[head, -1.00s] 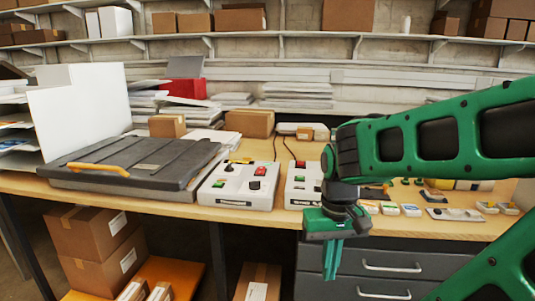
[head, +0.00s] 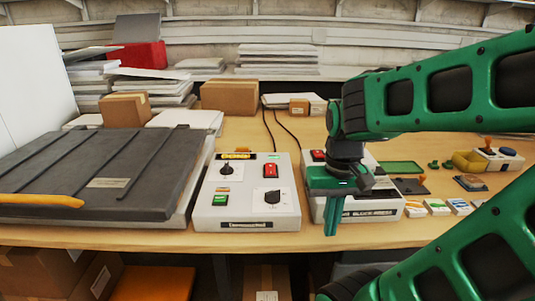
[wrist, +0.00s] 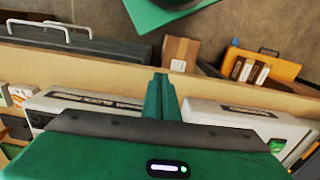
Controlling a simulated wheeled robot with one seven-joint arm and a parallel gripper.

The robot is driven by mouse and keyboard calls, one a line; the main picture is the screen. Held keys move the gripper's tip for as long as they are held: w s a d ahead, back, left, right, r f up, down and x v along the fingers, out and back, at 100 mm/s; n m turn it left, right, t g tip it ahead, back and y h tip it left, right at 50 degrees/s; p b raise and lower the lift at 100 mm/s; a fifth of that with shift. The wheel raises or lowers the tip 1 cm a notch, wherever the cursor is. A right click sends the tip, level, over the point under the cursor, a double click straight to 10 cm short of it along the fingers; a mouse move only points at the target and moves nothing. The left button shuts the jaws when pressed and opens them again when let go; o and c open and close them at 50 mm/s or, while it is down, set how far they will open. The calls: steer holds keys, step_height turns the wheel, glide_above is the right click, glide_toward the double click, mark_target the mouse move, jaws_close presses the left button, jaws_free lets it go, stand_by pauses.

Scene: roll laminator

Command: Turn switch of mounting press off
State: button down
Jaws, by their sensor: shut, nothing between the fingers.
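A white control box (head: 212,190) stands right of the flat dark press (head: 100,180) with its yellow handle (head: 40,200). My gripper (head: 333,228) is shut and empty, pointing down at this box's front left. The wrist view shows the gripper (wrist: 161,95) between the two boxes, touching neither as far as I can see.
Cardboard boxes (head: 230,97) and stacked boards stand at the back. Cables run behind the control boxes. A narrow gap separates the two boxes.

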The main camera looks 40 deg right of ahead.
steer(key=shift+w, duration=0.1)
steer(key=shift+d+r+n, duration=0.15)
steer(key=shift+r+n, duration=0.35)
steer(key=shift+r, duration=0.4)
steer(key=w+d+r+n, duration=0.2)
steer(key=w+r+n, duration=0.35)
steer(key=w, duration=0.35)
step_height(320, 180, up, 11)
steer(key=n+t+h, duration=0.1)
steer(key=n+t, duration=0.1)
steer(key=n, duration=0.9)
glide_above(270, 165)
steer(key=s+a, duration=0.1)
steer(key=s, duration=0.1)
steer(key=shift+s+a+f, duration=0.15)
steer(key=shift+f, duration=0.05)
steer(key=shift+f, duration=0.1)
steer(key=f, duration=0.4)
steer(key=w+d+f, duration=0.1)
steer(key=f, duration=0.8)
steer(key=shift+w+d+f, duration=0.15)
steer(key=shift+w+f, duration=0.15)
steer(key=shift+w, duration=0.1)
